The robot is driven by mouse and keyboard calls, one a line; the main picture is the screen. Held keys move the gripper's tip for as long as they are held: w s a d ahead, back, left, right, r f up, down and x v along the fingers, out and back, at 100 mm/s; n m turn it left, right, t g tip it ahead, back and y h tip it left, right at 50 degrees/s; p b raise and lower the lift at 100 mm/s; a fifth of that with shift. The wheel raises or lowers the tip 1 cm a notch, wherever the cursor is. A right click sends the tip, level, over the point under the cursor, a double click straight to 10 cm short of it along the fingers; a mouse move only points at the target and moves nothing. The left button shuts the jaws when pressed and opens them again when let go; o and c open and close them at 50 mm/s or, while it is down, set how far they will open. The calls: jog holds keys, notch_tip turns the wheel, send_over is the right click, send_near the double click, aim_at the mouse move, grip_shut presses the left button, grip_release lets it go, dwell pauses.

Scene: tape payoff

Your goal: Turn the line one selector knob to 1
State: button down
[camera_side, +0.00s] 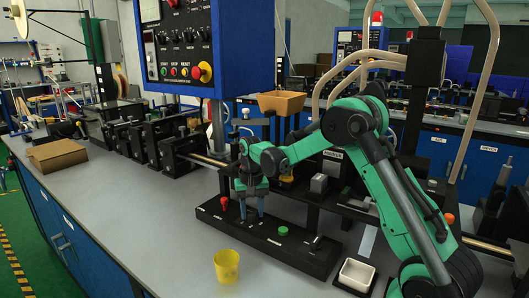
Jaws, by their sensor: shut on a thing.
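A long black control panel (295,252) lies on the grey bench in front of my arm. On it are a red-topped control (224,202) at the left, a green button (283,230) right of the middle and a small lever switch (317,241) near the right end. My gripper (251,220) points down at the panel between the red control and the green button. Its fingers are shut on a knob there, which they hide almost wholly. I cannot read the knob's setting or any label beside it.
A yellow cup (227,266) stands on the bench in front of the panel, and a white tray (356,274) sits to its right. A cardboard box (57,155) lies at the left. Black machine blocks line the back. The front left bench is clear.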

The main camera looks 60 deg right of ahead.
aim_at(252, 212)
jog(key=n, duration=0.6)
jog(key=shift+n, duration=2.7)
jog(key=shift+c, duration=2.1)
grip_release()
jog(key=shift+r, duration=2.85)
